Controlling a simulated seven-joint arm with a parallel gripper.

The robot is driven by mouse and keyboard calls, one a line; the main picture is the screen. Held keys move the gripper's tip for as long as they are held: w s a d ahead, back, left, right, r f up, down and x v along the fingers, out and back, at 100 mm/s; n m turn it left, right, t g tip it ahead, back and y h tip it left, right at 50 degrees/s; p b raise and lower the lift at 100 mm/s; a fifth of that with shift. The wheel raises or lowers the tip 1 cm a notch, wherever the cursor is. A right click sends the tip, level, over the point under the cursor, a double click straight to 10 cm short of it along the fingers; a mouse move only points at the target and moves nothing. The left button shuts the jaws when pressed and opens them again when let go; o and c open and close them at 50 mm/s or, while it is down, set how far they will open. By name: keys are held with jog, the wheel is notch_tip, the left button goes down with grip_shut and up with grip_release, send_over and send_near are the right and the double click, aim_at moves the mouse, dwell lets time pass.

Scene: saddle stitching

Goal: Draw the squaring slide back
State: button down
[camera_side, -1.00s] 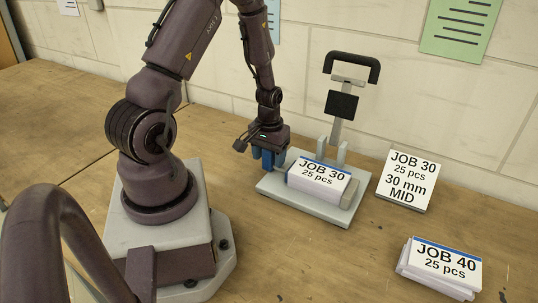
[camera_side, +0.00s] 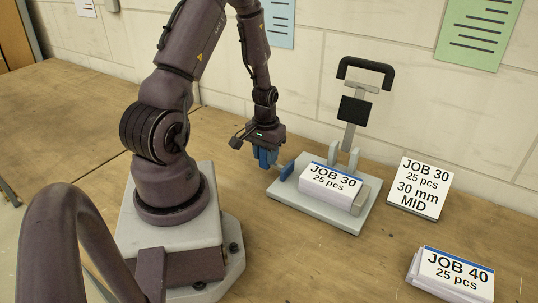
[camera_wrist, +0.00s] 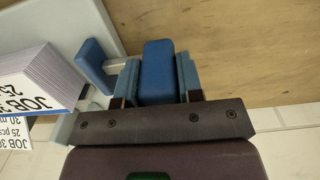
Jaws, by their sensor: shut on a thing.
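The squaring slide has a blue plate (camera_side: 287,171) at the left end of the grey stapler base (camera_side: 318,216). In the wrist view the plate (camera_wrist: 96,66) joins by a short grey rod to a blue knob (camera_wrist: 155,75). My gripper (camera_side: 265,158) is shut on this knob, with one finger on each side of it. The JOB 30 stack (camera_side: 331,178) lies on the base, with a clear gap between it and the plate. The stack also shows in the wrist view (camera_wrist: 40,80).
The stapler's black-handled lever (camera_side: 365,72) stands raised behind the stack. A grey block (camera_side: 361,200) is at the stack's right end. A JOB 30 card (camera_side: 419,187) leans at the right. A JOB 40 stack (camera_side: 455,275) lies at the front right. The table left of the base is free.

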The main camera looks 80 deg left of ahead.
jog(key=c, duration=0.8)
grip_release()
jog(key=shift+s+a, duration=0.25)
jog(key=shift+a, duration=0.05)
jog(key=shift+o, duration=0.2)
jog(key=shift+w+d, duration=0.1)
notch_tip(320, 180, up, 13)
jog(key=d+r+m+t, duration=0.2)
jog(key=d+r+m, duration=0.2)
jog(key=d+r, duration=0.4)
jog(key=s+d+r+m+t, duration=0.1)
jog(key=d+r+m+t, duration=0.2)
jog(key=d+r, duration=0.6)
jog(key=d+m, duration=0.2)
jog(key=d, duration=0.5)
jog(key=shift+s+d+r+t, duration=0.2)
jog(key=shift+r+t, duration=0.1)
